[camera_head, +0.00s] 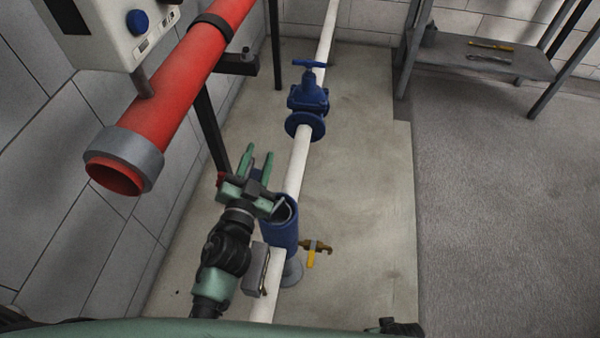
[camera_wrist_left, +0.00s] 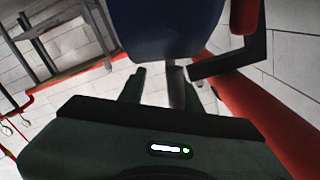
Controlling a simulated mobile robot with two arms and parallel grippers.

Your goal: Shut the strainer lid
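The blue strainer body (camera_head: 280,236) stands in the white pipe, and its top opening shows a dark inside. A blue piece that looks like the strainer lid (camera_head: 257,175) shows partly behind my left gripper (camera_head: 258,156), raised off the opening at its left side. The gripper covers most of it. In the left wrist view a large rounded blue surface (camera_wrist_left: 165,28), probably the lid, fills the top middle, just beyond the fingers. My left gripper is open, with its two green fingers apart and nothing seen between them. My right gripper is not in view.
A thick red pipe (camera_head: 185,95) with a grey collar runs at the upper left, beside a control box (camera_head: 110,30). A blue valve (camera_head: 307,100) sits farther along the white pipe. A yellow-handled tap (camera_head: 312,250) is right of the strainer. The floor at right is clear.

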